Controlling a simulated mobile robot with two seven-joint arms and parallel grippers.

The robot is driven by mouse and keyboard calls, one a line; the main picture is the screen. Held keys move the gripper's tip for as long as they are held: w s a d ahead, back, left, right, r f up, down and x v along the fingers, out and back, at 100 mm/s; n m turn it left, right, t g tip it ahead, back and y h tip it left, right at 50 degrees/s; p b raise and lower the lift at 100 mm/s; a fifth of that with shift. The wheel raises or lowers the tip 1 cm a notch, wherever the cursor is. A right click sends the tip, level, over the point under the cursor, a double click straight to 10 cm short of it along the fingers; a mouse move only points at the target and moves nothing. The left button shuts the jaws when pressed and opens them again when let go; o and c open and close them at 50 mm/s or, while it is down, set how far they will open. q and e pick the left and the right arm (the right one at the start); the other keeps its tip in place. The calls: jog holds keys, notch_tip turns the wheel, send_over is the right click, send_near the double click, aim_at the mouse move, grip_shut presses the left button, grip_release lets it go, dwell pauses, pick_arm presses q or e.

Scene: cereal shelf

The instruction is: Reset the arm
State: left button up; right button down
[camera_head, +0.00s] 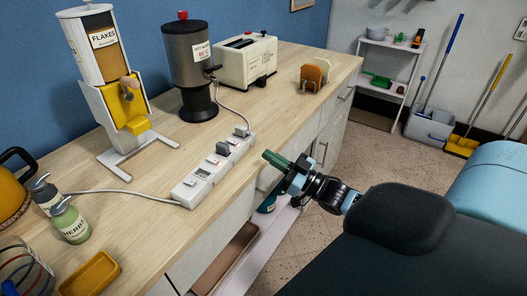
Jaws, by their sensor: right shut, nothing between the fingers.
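My right arm comes in from the right. Its gripper (275,160) is shut and empty, with dark green fingers pointing left. It is seen over the front edge of the wooden counter (280,110), to the right of the white power strip (215,170), apart from it in the picture. Its exact height above the counter edge is hard to tell. My left gripper is not in view.
A flakes dispenser (100,60), a grey urn (187,60) and a cream toaster (246,62) stand on the counter. A brown tray (225,262) lies below the counter edge.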

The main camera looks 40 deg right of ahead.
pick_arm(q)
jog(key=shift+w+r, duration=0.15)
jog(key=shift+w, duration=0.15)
